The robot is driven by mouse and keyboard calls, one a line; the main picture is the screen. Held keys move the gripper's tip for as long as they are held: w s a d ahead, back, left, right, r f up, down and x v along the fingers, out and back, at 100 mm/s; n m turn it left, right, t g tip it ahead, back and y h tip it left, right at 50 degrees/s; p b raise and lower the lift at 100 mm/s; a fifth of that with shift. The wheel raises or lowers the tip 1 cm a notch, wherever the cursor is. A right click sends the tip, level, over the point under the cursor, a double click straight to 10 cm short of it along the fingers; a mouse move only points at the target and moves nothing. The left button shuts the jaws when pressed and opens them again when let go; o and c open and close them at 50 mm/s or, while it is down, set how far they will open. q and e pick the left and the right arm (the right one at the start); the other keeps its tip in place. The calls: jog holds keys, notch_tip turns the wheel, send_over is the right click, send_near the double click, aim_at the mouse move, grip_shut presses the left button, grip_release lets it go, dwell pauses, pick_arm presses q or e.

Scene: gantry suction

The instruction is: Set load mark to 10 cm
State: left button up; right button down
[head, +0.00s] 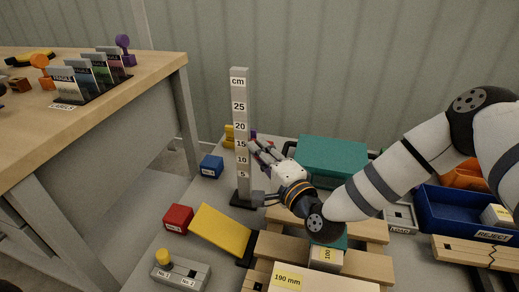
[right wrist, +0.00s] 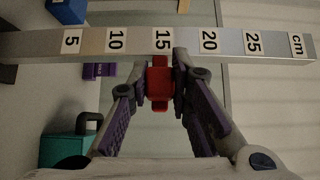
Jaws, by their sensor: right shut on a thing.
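The upright grey post (head: 240,135) carries a cm scale with labels 5, 10, 15, 20 and 25, and stands on a dark base. In the right wrist view the scale post (right wrist: 185,44) lies sideways across the top. A red load mark (right wrist: 159,88) sits in front of the post at about the 15 label. My right gripper (right wrist: 158,74) is shut on the red mark, one finger on each side. My left gripper is out of view.
A blue block (head: 211,166), a red block (head: 178,218) and a yellow sloped plate (head: 221,230) stand left of and before the post. Wooden beams (head: 276,247) lie below my right arm. A teal box (head: 333,158) and a blue reject bin (head: 458,211) are at right.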

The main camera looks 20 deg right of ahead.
jog(key=c, duration=1.4)
grip_release()
jog(key=shift+r, duration=0.15)
jog(key=shift+c, duration=0.2)
jog(key=shift+s, duration=0.1)
jog(key=s+d, duration=0.2)
jog(key=s, duration=0.9)
jog(key=shift+s+d, duration=0.15)
jog(key=shift+s, duration=0.15)
jog(key=shift+o, duration=0.2)
